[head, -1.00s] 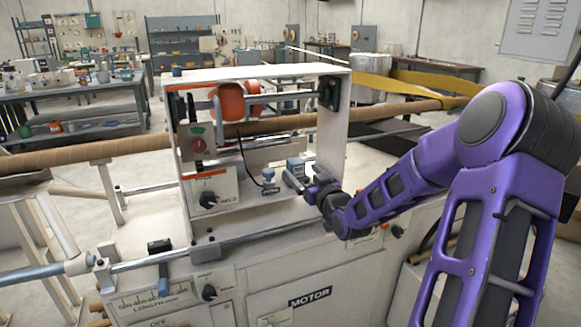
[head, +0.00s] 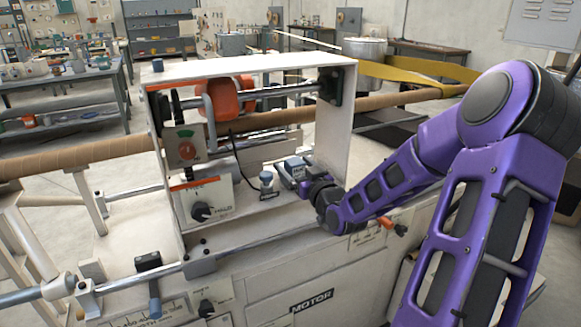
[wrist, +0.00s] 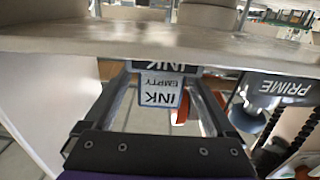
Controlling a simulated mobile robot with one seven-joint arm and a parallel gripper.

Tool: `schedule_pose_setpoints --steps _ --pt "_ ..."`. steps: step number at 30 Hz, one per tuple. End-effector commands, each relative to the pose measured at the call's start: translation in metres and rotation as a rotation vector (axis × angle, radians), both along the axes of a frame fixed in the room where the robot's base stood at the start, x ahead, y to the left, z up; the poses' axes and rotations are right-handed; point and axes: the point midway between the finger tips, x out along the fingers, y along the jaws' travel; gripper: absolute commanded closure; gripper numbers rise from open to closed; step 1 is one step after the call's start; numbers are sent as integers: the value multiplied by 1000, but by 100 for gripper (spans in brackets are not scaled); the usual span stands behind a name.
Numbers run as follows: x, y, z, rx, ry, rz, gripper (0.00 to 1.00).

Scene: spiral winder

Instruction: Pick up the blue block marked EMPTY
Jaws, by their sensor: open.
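The block marked EMPTY (wrist: 160,92) shows in the wrist view with a white label reading INK EMPTY upside down and blue-grey edges. It appears between the two fingers of my gripper (wrist: 160,78), which is spread open. I cannot tell whether either finger touches it. A second INK label (wrist: 165,67) shows right behind it, partly hidden by the shelf edge above. In the head view my gripper (head: 303,180) reaches inside the white machine frame, beside a small blue-grey block (head: 293,167); its label is not readable there.
A blue-grey part marked PRIME (wrist: 285,88) is right of my gripper. In the head view a small blue-topped piece (head: 267,181) stands left of it. The frame's right wall (head: 337,135) and a steel rod (head: 240,248) lie close to my arm.

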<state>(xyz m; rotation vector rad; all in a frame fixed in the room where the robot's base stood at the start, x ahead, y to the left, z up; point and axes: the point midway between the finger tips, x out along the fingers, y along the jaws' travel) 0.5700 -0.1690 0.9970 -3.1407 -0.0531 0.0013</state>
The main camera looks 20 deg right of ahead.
Motion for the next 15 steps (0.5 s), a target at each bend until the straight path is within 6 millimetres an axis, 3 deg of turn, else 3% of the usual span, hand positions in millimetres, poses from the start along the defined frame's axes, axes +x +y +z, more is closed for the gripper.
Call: schedule_pose_setpoints --steps 6,15 --pt "0 0 0 0 0 0 10" --pt "0 0 0 0 0 0 64"
